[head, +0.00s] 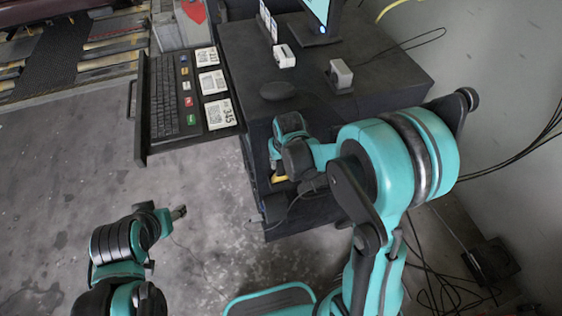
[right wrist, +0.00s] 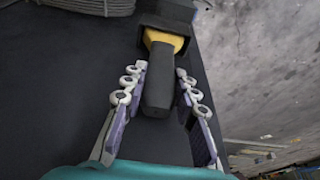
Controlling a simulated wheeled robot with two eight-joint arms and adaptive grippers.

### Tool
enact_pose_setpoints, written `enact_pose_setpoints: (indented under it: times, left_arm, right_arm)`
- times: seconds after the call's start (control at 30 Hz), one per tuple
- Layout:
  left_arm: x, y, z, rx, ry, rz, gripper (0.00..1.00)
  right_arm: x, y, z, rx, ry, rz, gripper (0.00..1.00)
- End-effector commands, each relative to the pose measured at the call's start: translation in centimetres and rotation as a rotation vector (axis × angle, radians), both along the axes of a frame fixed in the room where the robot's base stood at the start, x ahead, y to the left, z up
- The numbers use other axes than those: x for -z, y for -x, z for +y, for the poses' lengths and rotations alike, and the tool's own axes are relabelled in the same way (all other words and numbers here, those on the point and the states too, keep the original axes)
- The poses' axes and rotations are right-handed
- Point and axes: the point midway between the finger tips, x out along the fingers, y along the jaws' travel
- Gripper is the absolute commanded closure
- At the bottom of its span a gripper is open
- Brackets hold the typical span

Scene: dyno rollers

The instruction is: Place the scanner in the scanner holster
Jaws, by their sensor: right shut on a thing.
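The scanner (right wrist: 159,78), with a black handle and a yellow band, is between the fingers of my right gripper (right wrist: 160,75) in the right wrist view. The gripper is shut on its handle. The scanner's dark head is at the top edge, partly cut off. In the head view my right gripper (head: 283,160) is at the front side of the dark cabinet, and a yellow bit of the scanner (head: 280,179) shows below it. I cannot clearly pick out the holster. My left gripper (head: 180,212) is low on the left, over the floor, away from the cabinet; its jaw opening is unclear.
The dark cabinet (head: 390,60) carries a monitor (head: 318,28), a white box (head: 284,56), a grey box (head: 340,76) and a dark mouse-like object (head: 278,91). A keyboard tray (head: 141,130) juts out left. Cables lie at the right. The floor (head: 60,190) at left is clear.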

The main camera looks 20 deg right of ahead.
Motion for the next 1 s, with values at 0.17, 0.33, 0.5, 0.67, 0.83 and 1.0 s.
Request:
enact_pose_setpoints:
  times: [0.17, 0.33, 0.5, 0.67, 0.83, 1.0]
  left_arm:
    - [0.3, 0.0, 0.0, 0.0, 0.0, 0.0, 0.47]
    - [0.3, 0.0, 0.0, 0.0, 0.0, 0.0, 0.47]
    - [0.2, 0.0, 0.0, 0.0, 0.0, 0.0, 0.47]
    - [-0.5, 0.0, 0.0, 0.0, 0.0, 0.0, 0.47]
    - [-1.7, 0.0, 0.0, 0.0, 0.0, 0.0, 0.47]
    - [-2.7, 0.0, 0.0, 0.0, 0.0, 0.0, 0.47]
  right_arm:
    - [0.3, 0.0, 0.0, 0.0, 0.0, 0.0, 0.58]
    - [0.3, 0.0, 0.0, 0.0, 0.0, 0.0, 0.51]
    - [0.2, 0.0, 0.0, 0.0, 0.0, 0.0, 0.51]
    - [-1.2, 0.3, 0.0, 0.0, 0.0, 0.0, 0.51]
    - [-4.8, 1.3, 0.0, 0.0, 0.0, 0.0, 0.51]
    - [-8.4, 2.3, -0.1, 0.0, 0.0, 0.0, 0.51]
